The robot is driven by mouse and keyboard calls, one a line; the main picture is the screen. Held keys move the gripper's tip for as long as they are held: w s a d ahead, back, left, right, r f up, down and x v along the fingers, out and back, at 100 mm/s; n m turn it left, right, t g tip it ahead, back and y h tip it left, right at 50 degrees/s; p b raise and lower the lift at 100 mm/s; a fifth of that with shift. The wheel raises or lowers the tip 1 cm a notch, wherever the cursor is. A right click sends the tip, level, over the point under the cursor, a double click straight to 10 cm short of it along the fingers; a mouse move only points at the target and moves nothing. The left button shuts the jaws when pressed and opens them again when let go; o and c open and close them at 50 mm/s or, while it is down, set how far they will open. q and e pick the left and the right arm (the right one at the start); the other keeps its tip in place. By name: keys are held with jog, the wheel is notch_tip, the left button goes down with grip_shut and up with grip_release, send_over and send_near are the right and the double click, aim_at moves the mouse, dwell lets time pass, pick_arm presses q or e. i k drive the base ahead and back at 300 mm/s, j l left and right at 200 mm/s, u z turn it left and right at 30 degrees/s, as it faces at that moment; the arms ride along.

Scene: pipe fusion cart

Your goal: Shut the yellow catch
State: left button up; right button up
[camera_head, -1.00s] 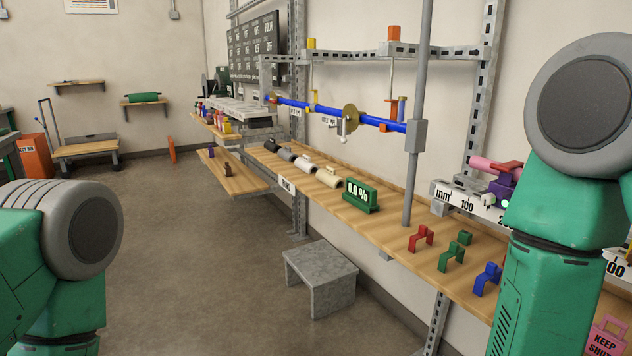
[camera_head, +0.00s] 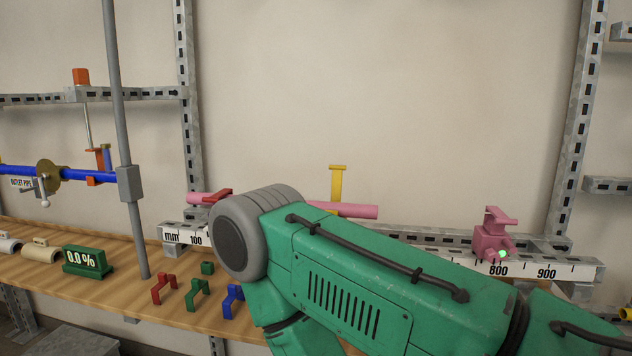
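A yellow upright piece with a flat top (camera_head: 337,183), which looks like the yellow catch, stands at the pink pipe (camera_head: 358,210) above the ruled rail. Its lower end is hidden behind my green right arm, so I cannot tell how it is seated or whether it is open. The arm crosses the middle and lower right of the view and also hides part of the pipe. Neither gripper shows.
The white ruled rail (camera_head: 572,269) carries a pink clamp (camera_head: 492,238) with a green light. The wooden shelf (camera_head: 118,278) holds red (camera_head: 162,289), green (camera_head: 197,294) and blue (camera_head: 229,300) brackets and a green display (camera_head: 86,261) reading 0.0 %. A grey post (camera_head: 121,130) stands at left.

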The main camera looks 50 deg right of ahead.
aim_at(337, 169)
jog(key=z, duration=1.6)
jog(key=i+l, duration=0.5)
jog(key=i, duration=0.15)
